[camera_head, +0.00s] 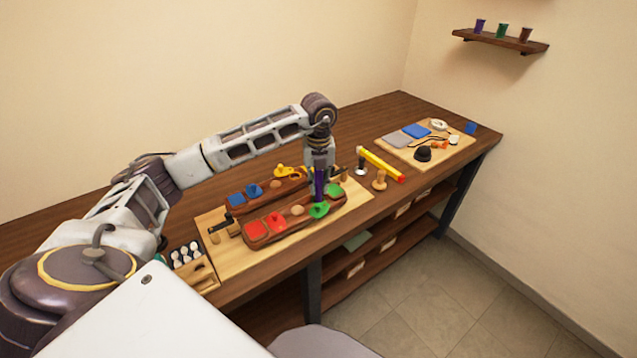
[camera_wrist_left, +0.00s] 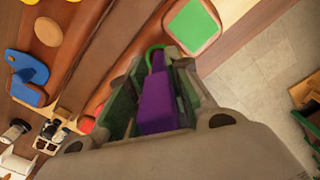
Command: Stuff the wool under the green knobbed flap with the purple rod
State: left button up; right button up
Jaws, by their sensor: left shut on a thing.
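My left gripper (camera_head: 318,178) points down over the right part of the wooden saddle form and is shut on the purple rod (camera_head: 320,184). In the left wrist view the purple rod (camera_wrist_left: 156,106) lies between the fingers. The green knobbed flap (camera_head: 319,210) is on the near side, just below the rod. In the left wrist view only a curved green edge shows beyond the rod, and the gripper hides the rest. I cannot tell whether the rod touches the flap. I cannot make out any wool. My right gripper is not in view.
A flat green pad (camera_head: 335,190) lies right of the gripper. Red flaps (camera_head: 256,230) and blue flaps (camera_head: 236,199) are at the left. A yellow bar (camera_head: 381,163) and a wooden knobbed tool (camera_head: 379,181) stand to the right. A board with pads (camera_head: 455,150) lies beyond.

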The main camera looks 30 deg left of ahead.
pick_arm(q)
jog(key=shift+r+p, duration=2.55)
jog(key=shift+r, duration=1.45)
